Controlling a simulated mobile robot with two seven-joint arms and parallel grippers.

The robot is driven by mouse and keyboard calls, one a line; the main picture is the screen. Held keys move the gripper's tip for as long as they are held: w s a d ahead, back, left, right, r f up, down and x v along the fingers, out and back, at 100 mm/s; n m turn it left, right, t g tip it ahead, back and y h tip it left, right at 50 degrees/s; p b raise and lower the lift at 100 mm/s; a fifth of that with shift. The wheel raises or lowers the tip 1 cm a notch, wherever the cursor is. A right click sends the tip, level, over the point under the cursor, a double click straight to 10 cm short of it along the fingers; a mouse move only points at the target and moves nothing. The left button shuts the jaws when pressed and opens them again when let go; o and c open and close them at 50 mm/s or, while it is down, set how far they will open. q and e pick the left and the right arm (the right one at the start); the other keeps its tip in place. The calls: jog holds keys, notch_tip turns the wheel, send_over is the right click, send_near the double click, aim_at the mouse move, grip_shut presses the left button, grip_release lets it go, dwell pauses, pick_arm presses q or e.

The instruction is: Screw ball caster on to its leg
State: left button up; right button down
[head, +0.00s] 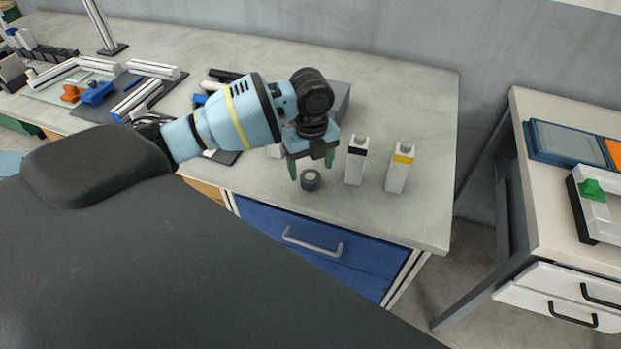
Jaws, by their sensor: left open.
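My left gripper (311,170) is open and points down, with its green fingertips apart, just above and around a small dark round ball caster (311,180). The caster stands on the grey table top near the front edge. I cannot tell whether the fingers touch it. To its right stand two upright white blocks that look like legs: one with a black band (356,165) and one with a yellow band (399,172). Another pale piece (274,151) is partly hidden behind the gripper. My right gripper is not in view.
The workbench (425,120) has clear room at its right end and a blue drawer (305,243) below. Aluminium profiles and blue parts (97,93) lie at the left. A grey box (342,98) stands behind the gripper. A second table (560,200) with trays stands across a gap at right.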

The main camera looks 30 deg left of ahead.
aim_at(310, 176)
pick_arm(q)
jog(key=shift+a+f, duration=0.1)
jog(key=shift+f, duration=1.45)
jog(key=c, duration=1.1)
